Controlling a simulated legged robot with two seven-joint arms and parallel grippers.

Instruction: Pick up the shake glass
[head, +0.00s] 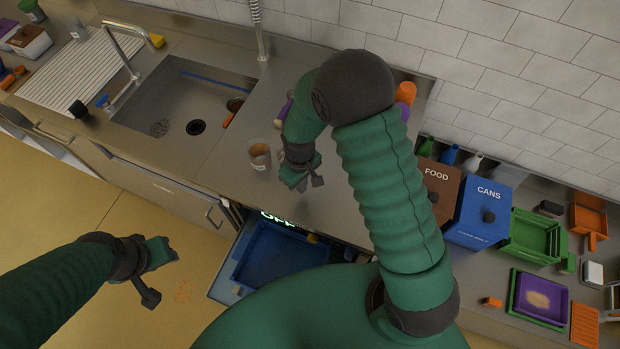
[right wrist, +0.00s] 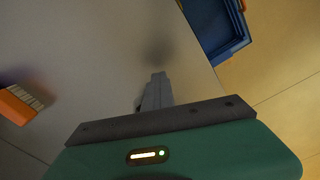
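The shake glass (head: 259,155) looks like a clear cup with brownish contents. It stands upright on the steel counter (head: 225,170), right of the sink, in the head view. My right gripper (head: 294,184) hangs over the counter just right of the glass, apart from it. In the right wrist view its grey fingers (right wrist: 155,92) appear close together over bare counter, and their opening is unclear. The glass does not show in that view. My left gripper (head: 172,254) is low over the floor at the left, far from the glass; its opening is unclear.
A sink (head: 185,105) lies left of the glass. A blue tub (head: 275,262) sits in an open drawer below the counter's front edge. My right arm hides some items near the wall. FOOD (head: 437,185) and CANS (head: 480,212) bins stand right. An orange brush (right wrist: 18,104) shows in the wrist view.

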